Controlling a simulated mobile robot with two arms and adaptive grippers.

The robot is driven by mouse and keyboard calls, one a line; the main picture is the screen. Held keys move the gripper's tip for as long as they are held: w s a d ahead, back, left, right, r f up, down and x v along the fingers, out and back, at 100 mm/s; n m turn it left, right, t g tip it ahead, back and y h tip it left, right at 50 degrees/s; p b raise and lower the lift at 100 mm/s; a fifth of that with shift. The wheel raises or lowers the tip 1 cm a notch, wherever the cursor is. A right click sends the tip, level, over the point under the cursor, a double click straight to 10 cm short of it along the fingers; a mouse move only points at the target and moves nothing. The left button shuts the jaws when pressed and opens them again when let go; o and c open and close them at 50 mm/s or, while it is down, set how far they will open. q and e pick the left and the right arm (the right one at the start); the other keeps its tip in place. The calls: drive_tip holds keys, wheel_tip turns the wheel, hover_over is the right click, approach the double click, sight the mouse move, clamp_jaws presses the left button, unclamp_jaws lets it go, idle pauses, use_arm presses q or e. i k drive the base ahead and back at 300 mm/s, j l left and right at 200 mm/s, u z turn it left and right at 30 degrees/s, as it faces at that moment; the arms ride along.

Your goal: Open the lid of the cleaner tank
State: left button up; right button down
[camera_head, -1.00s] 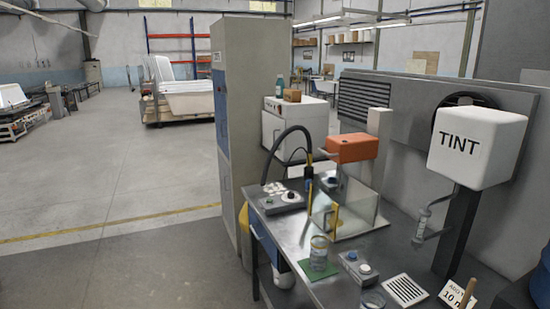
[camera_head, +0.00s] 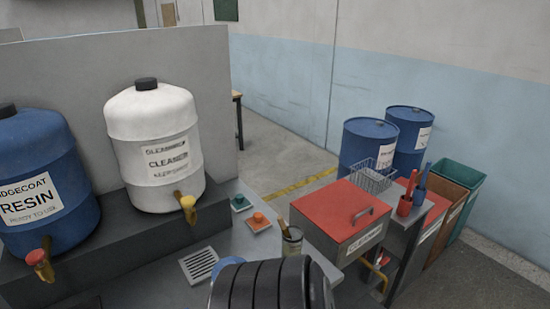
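A box-shaped tank (camera_head: 344,243) with a label on its front stands right of centre. Its label is too small to read fully. Its flat red lid (camera_head: 338,212) is shut and has a grey bar handle (camera_head: 363,215) on top. A white round tank marked CLEANER (camera_head: 155,160) stands on a dark ledge at the left, with a dark cap (camera_head: 146,84) on top and a yellow tap (camera_head: 188,205) low down. Neither of my grippers is in view.
A blue RESIN tank (camera_head: 38,180) stands at far left. A can with a brush (camera_head: 292,241) is beside the red-lidded tank. Behind are a wire basket (camera_head: 370,178), blue drums (camera_head: 405,135), and bins (camera_head: 460,195). A black ribbed cylinder (camera_head: 262,285) blocks the bottom middle.

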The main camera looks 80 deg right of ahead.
sight(341, 210)
drive_tip(key=z, duration=3.3)
